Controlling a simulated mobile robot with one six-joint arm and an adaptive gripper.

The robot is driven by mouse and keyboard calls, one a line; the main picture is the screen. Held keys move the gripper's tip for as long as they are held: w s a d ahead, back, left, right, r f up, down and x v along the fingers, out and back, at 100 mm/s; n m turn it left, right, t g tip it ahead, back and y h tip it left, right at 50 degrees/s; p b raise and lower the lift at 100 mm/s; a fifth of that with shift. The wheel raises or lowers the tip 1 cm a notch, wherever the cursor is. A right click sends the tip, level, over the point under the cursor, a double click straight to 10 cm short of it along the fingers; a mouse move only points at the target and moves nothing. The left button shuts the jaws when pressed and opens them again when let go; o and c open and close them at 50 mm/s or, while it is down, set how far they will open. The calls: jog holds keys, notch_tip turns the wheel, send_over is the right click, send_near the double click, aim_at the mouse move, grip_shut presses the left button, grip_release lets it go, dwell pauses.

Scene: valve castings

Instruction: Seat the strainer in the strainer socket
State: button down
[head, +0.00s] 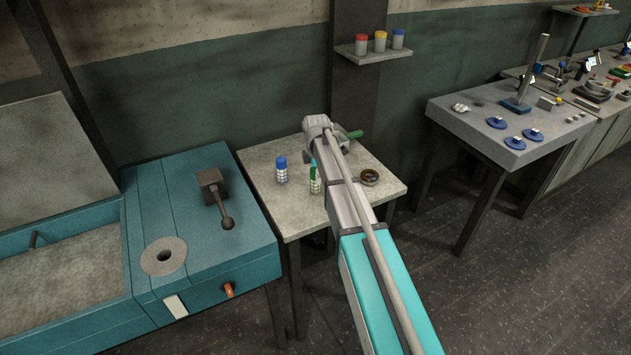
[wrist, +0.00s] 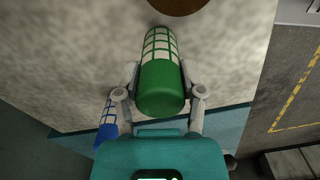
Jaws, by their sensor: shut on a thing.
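My gripper (wrist: 160,76) is shut on a green strainer (wrist: 160,92) with a white grid body, one finger on each side of it. In the head view the green strainer (head: 314,184) shows at the small table, partly covered by my arm. I cannot tell whether the strainer touches the tabletop. A similar blue strainer (head: 281,170) stands upright to its left, also in the wrist view (wrist: 107,121). A grey round plate with a dark hole (head: 163,256) lies on the teal bench; I cannot tell if it is the strainer socket.
A brown ring (head: 369,177) lies on the small table (head: 262,158), right of my arm. A wall shelf (head: 372,51) holds several capped jars. Another table (head: 470,118) stands right.

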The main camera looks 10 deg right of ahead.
jog(key=shift+r, duration=0.2)
notch_tip(320, 180, up, 2)
jog(key=p, duration=0.2)
jog(key=shift+r+p, duration=0.1)
jog(key=shift+p, duration=0.2)
jog(key=s+r+p, duration=1)
jog(key=s, duration=0.4)
jog(key=shift+d+r, duration=0.15)
jog(key=shift+r, duration=0.05)
dwell(0.3)
notch_tip(320, 180, down, 7)
jog(key=b, duration=0.7)
jog(key=shift+f, duration=0.15)
jog(key=shift+s, duration=0.1)
dwell(0.6)
